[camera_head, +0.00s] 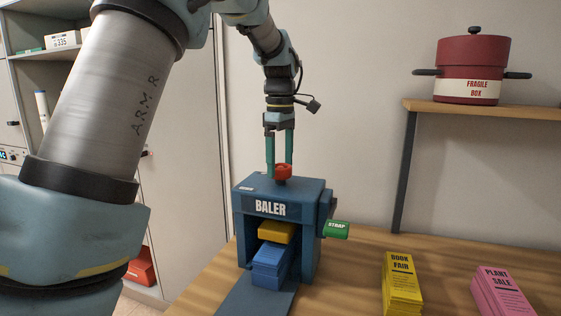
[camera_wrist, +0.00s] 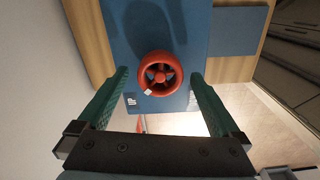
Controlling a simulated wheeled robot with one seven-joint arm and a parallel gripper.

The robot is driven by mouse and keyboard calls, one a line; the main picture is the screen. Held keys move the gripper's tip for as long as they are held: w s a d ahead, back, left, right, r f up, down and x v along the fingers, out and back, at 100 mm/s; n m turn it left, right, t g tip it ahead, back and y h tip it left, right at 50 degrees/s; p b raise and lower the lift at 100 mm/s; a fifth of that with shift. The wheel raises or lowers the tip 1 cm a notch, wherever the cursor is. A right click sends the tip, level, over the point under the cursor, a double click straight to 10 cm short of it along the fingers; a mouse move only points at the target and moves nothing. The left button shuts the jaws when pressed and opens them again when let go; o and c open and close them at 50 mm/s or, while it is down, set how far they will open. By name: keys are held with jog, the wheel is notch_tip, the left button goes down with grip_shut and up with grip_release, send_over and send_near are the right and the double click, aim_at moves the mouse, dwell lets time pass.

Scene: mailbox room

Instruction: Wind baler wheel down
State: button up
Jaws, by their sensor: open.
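The blue baler (camera_head: 270,208) stands on the wooden table. Its red wheel (camera_head: 283,173) sits on top; it also shows in the wrist view as a spoked red ring (camera_wrist: 160,73) with a small white mark on its lower left rim. My gripper (camera_head: 280,172) points down over the wheel, its green fingers open to either side of it in the head view. In the wrist view the fingertips (camera_wrist: 160,75) are apart, with the wheel between them; contact is not visible. Inside the baler, a yellow plate (camera_head: 277,232) is above a stack of blue leaflets (camera_head: 270,262).
A green strap tab (camera_head: 336,229) sticks out of the baler's right side. Yellow "Book Fair" (camera_head: 401,285) and pink "Plant Sale" stacks (camera_head: 500,292) lie on the table (camera_head: 350,270) to the right. A red pot (camera_head: 472,65) stands on a shelf (camera_head: 490,112) above.

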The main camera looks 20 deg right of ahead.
jog(key=shift+f, duration=0.35)
jog(key=shift+c, duration=0.4)
jog(key=c, duration=1.3)
jog(key=shift+o, duration=0.2)
